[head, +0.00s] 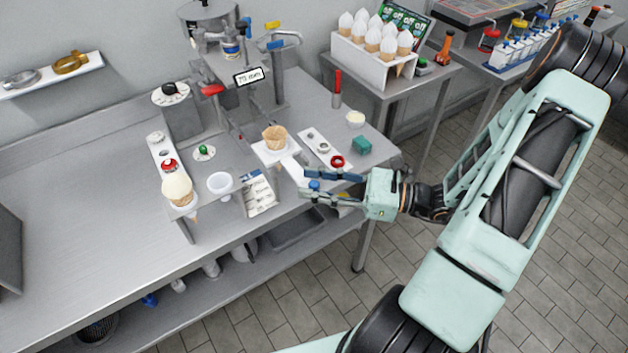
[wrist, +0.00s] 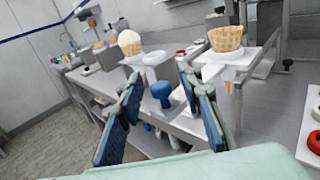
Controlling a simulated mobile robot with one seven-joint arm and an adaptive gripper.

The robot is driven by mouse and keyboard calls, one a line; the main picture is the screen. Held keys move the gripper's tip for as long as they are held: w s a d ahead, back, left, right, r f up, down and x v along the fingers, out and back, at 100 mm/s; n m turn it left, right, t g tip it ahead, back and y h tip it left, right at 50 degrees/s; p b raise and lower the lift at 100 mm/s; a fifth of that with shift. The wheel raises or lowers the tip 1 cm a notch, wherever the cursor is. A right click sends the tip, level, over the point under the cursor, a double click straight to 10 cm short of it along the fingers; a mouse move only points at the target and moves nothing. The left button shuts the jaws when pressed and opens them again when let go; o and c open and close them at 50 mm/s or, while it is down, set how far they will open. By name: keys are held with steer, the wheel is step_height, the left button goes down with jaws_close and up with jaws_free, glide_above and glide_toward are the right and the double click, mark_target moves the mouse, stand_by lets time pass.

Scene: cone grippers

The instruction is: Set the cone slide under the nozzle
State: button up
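My gripper (head: 310,185) is open near the front edge of the steel table, its blue-padded fingers pointing left. A blue knob (wrist: 162,91) shows between the spread fingers in the wrist view, with a gap on both sides. An empty waffle cone (head: 274,137) stands upright in a white plate (head: 268,153), apparently the cone slide, left of and beyond my gripper. The cone also shows in the wrist view (wrist: 226,39), its tip hanging below the plate. The dispensing machine (head: 222,62) with a red lever stands behind the cone. I cannot make out its nozzle clearly.
A scoop-topped cone (head: 177,190) stands in a holder at the left. The table's left side is clear.

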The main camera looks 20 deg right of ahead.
mark_target(295, 169)
steer(key=shift+a, duration=0.1)
jaws_close()
steer(key=shift+w, duration=0.15)
steer(key=w, duration=0.2)
steer(key=w+a, duration=0.1)
steer(key=w, duration=0.2)
steer(key=w+a, duration=0.1)
steer(key=w, duration=0.1)
steer(key=shift+w+a, duration=0.25)
steer(key=shift+w, duration=0.05)
jaws_free()
